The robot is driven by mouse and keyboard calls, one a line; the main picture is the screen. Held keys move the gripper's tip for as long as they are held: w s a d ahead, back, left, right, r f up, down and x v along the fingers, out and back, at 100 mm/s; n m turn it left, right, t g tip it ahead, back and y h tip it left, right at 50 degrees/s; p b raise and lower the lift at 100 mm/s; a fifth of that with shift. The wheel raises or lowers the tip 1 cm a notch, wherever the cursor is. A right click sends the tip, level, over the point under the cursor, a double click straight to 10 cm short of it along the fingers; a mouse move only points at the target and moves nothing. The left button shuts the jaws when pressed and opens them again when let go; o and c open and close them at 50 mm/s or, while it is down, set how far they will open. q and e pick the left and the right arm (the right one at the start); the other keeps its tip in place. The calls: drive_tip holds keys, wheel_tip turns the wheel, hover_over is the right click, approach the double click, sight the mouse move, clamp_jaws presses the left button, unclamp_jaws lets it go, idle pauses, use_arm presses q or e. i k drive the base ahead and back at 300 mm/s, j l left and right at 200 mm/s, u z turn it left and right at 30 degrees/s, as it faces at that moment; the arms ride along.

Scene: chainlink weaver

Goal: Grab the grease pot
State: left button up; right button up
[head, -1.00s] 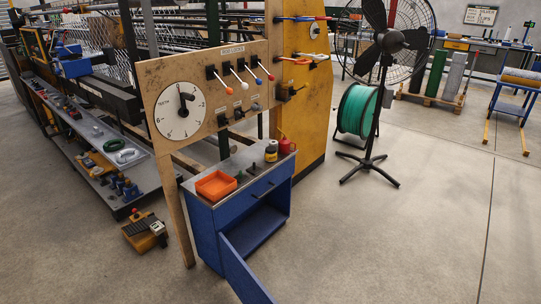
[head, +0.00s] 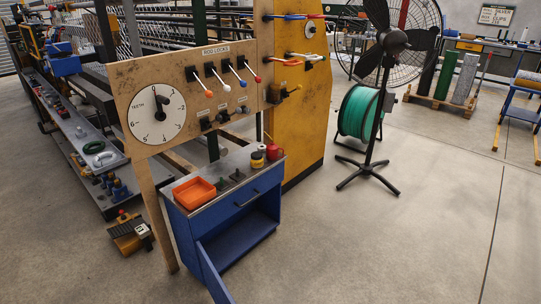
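A small yellow pot with a dark band (head: 257,160), which looks like the grease pot, stands at the back right of the metal top of a blue cabinet (head: 236,240). The pot is small in the view and I cannot read any label. Neither of my grippers is in the head view.
An orange tray (head: 194,193) and small dark items (head: 237,175) share the cabinet top. The cabinet's door (head: 214,276) hangs open toward me. A dial panel (head: 158,115) with levers rises behind. A fan (head: 369,165) stands right; floor (head: 400,240) there is clear.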

sight(256, 161)
drive_tip(key=i+l, duration=0.3)
drive_tip(key=i+l+u, duration=0.1)
drive_tip(key=i+l, duration=0.15)
drive_tip(key=l, duration=0.2)
drive_tip(key=i+l, duration=0.3)
drive_tip(key=i+l+u, duration=0.1)
drive_tip(key=i+l, duration=0.15)
drive_tip(key=l, duration=0.25)
drive_tip(key=i+l, duration=0.25)
drive_tip(key=l, duration=0.15)
drive_tip(key=i+l+u, duration=0.15)
drive_tip(key=i, duration=0.35)
drive_tip(key=i+l+u, duration=0.1)
drive_tip(key=i, duration=0.4)
